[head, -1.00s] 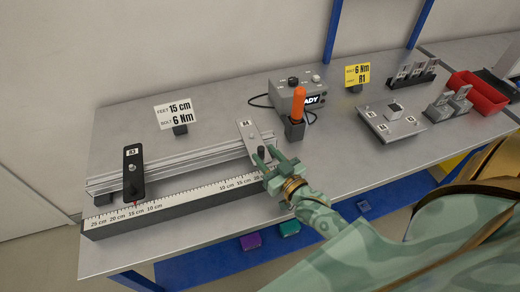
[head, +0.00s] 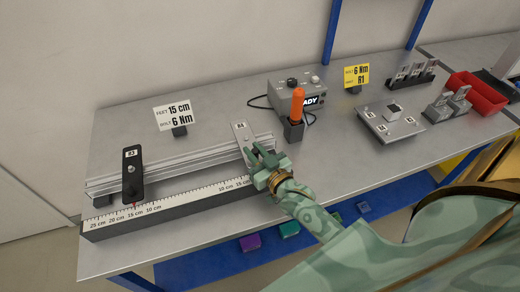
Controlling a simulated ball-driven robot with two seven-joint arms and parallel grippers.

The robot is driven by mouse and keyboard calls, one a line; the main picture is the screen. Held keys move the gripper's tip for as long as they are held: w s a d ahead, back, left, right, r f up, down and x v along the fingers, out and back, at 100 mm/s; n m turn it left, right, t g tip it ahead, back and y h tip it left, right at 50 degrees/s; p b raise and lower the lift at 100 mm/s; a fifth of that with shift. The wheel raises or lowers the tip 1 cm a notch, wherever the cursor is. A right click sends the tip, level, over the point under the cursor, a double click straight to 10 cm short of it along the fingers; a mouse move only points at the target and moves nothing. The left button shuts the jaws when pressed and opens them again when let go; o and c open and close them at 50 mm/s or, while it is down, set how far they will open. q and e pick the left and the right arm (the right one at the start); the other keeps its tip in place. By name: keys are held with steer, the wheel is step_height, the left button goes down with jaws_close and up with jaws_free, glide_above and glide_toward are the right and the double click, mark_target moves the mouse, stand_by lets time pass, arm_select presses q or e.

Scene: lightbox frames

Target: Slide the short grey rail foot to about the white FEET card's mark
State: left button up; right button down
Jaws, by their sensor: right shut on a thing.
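The short grey rail foot (head: 240,132) lies across the silver rail (head: 190,163) near the rail's right end. My right gripper (head: 256,154) is shut on the foot's near end and hides that part, including any pointer. The white FEET card (head: 175,115) stands behind the rail and reads 15 cm and 6 Nm. The scale (head: 180,202) runs along the front of the rail; its right-hand 10 cm and 15 cm marks show just left of my gripper, and the marks beyond are hidden. My left gripper is not in view.
A black foot (head: 132,178) sits on the rail's left part, its red pointer near the left 15 cm mark. An orange-handled tool (head: 298,106) stands in a holder right of the grey foot, before a grey control box (head: 285,91). The rail between the feet is clear.

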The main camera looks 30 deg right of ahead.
steer(key=a, duration=0.2)
steer(key=w+a, duration=0.1)
steer(key=a, duration=0.2)
steer(key=shift+w+a, duration=0.15)
steer(key=shift+a, duration=0.05)
steer(key=c, duration=1.3)
jaws_free()
steer(key=s+p, duration=0.1)
steer(key=s, duration=1.5)
steer(key=shift+s+d, duration=0.15)
steer(key=shift+d, duration=0.05)
